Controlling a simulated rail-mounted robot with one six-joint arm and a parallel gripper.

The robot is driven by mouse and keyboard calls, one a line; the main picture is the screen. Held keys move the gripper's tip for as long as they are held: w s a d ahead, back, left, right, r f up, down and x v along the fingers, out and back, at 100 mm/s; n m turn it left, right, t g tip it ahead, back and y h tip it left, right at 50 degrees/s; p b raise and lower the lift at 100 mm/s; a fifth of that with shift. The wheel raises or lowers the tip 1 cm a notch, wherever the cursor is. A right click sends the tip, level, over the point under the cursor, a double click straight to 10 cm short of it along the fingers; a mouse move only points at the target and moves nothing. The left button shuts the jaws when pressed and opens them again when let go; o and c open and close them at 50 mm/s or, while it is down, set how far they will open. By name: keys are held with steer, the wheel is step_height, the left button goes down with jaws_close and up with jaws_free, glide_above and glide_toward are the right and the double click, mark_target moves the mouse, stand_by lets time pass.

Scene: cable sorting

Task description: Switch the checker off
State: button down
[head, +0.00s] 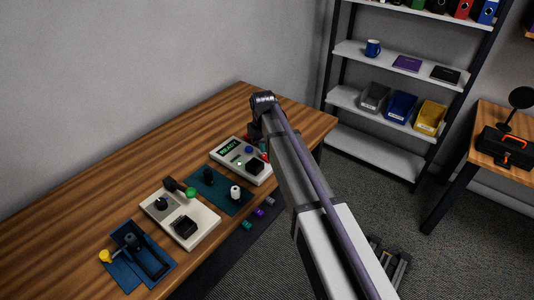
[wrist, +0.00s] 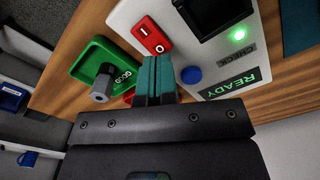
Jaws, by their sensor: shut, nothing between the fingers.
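The checker (head: 229,166) is a pale box on the wooden table. In the wrist view the checker (wrist: 219,75) has a lit READY display, a lit green light (wrist: 239,34), a blue button (wrist: 191,75) and a black socket (wrist: 212,14). Its red rocker switch (wrist: 150,34) is marked I and O. My gripper (wrist: 157,58) is shut and empty, with its teal fingertips just beside the O end of the switch. I cannot tell whether they touch it. In the head view my arm hides most of the gripper.
A green tray (wrist: 86,59) marked GOOD, holding a grey-tipped plug (wrist: 101,88), lies beside the checker, with something red partly behind my fingers. A blue mat (head: 226,203), a pale device (head: 205,222) and a blue fixture (head: 123,275) stand along the table. The table's back is clear.

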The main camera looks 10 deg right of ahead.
mark_target(264, 157)
step_height(264, 157, up, 5)
steer(key=p, duration=0.4)
steer(key=shift+f, duration=0.25)
steer(key=shift+s, duration=0.35)
steer(key=s+d+m, duration=0.1)
steer(key=s+d, duration=0.3)
steer(key=s, duration=0.8)
steer(key=s+d+m, duration=0.2)
steer(key=s+d, duration=0.2)
steer(key=s, duration=0.9)
steer(key=shift+s+d, duration=0.15)
